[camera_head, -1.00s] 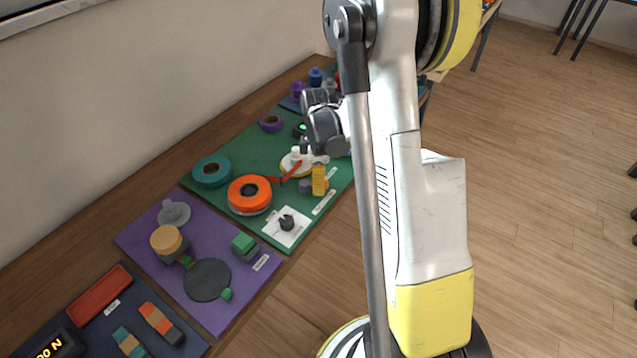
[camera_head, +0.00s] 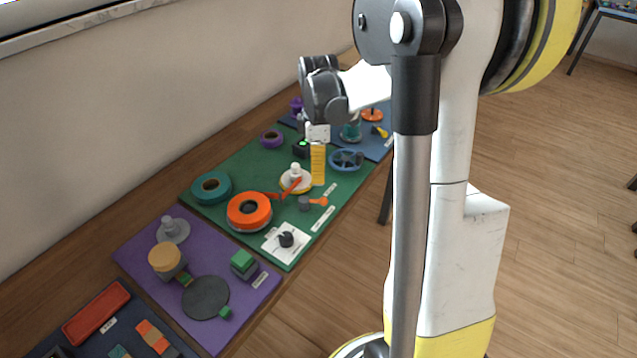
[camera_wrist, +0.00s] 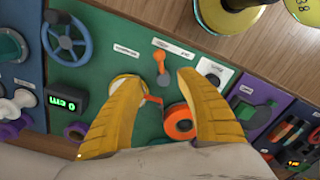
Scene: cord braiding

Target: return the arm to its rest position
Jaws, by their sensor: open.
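My gripper (camera_head: 318,158) is above the green mat (camera_head: 232,167) in the head view, and it holds nothing. One ridged yellow finger shows there below the dark wrist. In the wrist view my gripper (camera_wrist: 158,80) has its two yellow fingers spread wide apart. Between and beyond them are an orange spool (camera_wrist: 180,122) and an orange-red strip (camera_wrist: 152,99) on the mat. The orange spool also shows in the head view (camera_head: 249,211). My arm's white and yellow links cover the right-middle of the head view.
A teal ring (camera_head: 211,188), a cream-topped disc (camera_head: 295,180) and a blue wheel (camera_head: 346,159) lie on the green mat. A purple mat (camera_head: 150,244) and a dark blue mat adjoin it along the bench. A wall runs behind; open floor lies to the right.

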